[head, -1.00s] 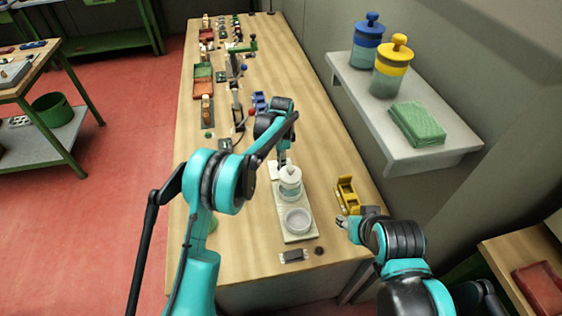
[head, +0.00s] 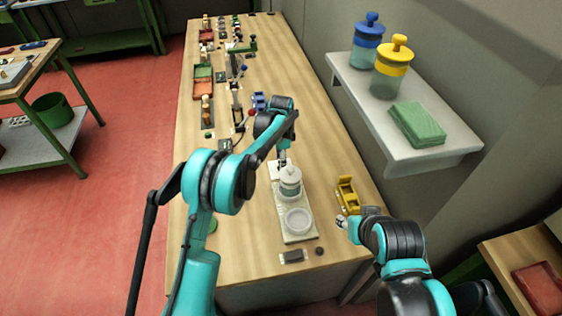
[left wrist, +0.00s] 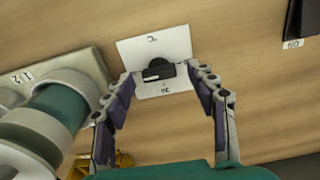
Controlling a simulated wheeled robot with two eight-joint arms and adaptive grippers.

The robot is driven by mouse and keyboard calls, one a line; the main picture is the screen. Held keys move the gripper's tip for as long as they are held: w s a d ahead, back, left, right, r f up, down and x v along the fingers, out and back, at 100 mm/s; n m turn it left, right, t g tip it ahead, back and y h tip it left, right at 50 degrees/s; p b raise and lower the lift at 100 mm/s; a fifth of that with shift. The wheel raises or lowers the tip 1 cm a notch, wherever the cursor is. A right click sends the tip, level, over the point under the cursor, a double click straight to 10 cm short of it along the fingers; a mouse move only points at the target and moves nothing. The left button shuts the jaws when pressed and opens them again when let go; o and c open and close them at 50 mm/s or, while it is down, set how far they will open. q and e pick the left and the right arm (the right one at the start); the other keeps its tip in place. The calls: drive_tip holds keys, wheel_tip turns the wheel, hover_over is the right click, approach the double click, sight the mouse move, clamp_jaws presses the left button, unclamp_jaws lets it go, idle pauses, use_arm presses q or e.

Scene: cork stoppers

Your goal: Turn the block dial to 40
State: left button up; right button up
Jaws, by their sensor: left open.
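The block dial, a small dark knob (left wrist: 158,70) on a white card (left wrist: 176,48), lies on the bench in the left wrist view. Small marks are printed above and below the knob, too small to read surely. My left gripper (left wrist: 166,92) is open, with one finger on each side of the dial; I cannot tell whether either finger touches it. In the head view my left gripper (head: 282,160) is over the bench just beyond the white board, and its arm hides most of the dial there. My right gripper (head: 342,221) is beside the yellow holder, its fingers too small to judge.
A white board (head: 297,236) with a lidded jar (head: 290,186) and a round dish (head: 297,220) stands close to the left gripper. A yellow holder (head: 347,195) is at the right. Trays and small items line the far bench. A shelf (head: 420,152) juts from the right wall.

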use_arm(q)
wheel_tip(320, 180, up, 12)
drive_tip(key=shift+f, duration=0.2)
idle(0.4)
drive_tip(key=s+a+r+n+t+b, duration=0.1)
drive_tip(key=s+a+r+n+t, duration=0.1)
drive_tip(key=s+a+r+n, duration=0.45)
drive_tip(key=s+a+r+n+t+b, duration=0.1)
drive_tip(key=s+a+r+n+t, duration=0.15)
drive_tip(key=s+a, duration=0.45)
drive_tip(key=s+a+f+n+t, duration=0.1)
drive_tip(key=s+a+f+n, duration=0.1)
drive_tip(key=s, duration=0.8)
drive_tip(key=s+a+f+n+t, duration=0.1)
drive_tip(key=s+f+n, duration=0.4)
drive_tip(key=s, duration=0.5)
drive_tip(key=shift+a+f+t+b, duration=0.15)
drive_tip(key=shift+a+t+b, duration=0.25)
drive_tip(key=shift+a, duration=0.45)
